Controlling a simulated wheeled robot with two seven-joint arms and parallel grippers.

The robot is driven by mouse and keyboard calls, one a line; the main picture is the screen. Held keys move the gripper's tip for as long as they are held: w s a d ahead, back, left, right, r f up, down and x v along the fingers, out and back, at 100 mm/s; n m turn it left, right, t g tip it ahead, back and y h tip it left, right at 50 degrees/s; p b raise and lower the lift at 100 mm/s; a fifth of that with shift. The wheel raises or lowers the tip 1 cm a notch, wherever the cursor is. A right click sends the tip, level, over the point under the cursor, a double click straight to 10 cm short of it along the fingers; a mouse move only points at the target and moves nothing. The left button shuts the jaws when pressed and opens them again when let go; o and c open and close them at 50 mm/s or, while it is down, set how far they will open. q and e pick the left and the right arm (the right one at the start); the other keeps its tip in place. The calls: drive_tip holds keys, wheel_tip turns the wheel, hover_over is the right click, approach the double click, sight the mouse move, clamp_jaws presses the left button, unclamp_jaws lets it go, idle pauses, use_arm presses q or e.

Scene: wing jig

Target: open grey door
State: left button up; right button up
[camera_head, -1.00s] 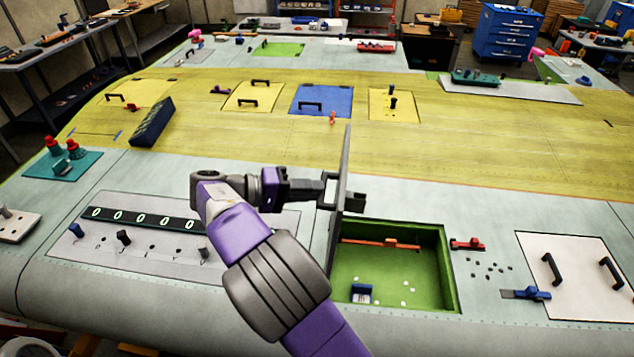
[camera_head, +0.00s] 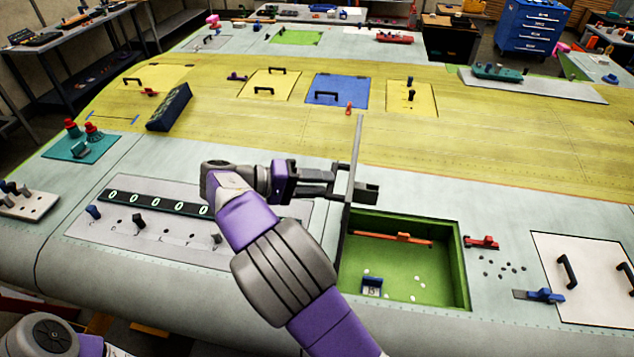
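The grey door (camera_head: 354,150) stands raised, seen almost edge-on, at the left side of an open green compartment (camera_head: 410,270). My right gripper (camera_head: 345,185) reaches the door from the left at about mid-height. Dark grey parts show on both sides of the door's edge. The door and the overlapping dark parts hide how the fingertips meet it, so I cannot tell whether they grip. Part of my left arm shows at the bottom left corner; its gripper is out of view.
A white panel (camera_head: 590,290) with black handles and a blue latch (camera_head: 545,295) lie further right. A counter panel (camera_head: 150,240) is left.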

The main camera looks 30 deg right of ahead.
drive_tip(key=shift+r, duration=0.1)
drive_tip(key=v, duration=0.7)
drive_tip(key=shift+a, duration=0.25)
drive_tip(key=shift+w, duration=0.1)
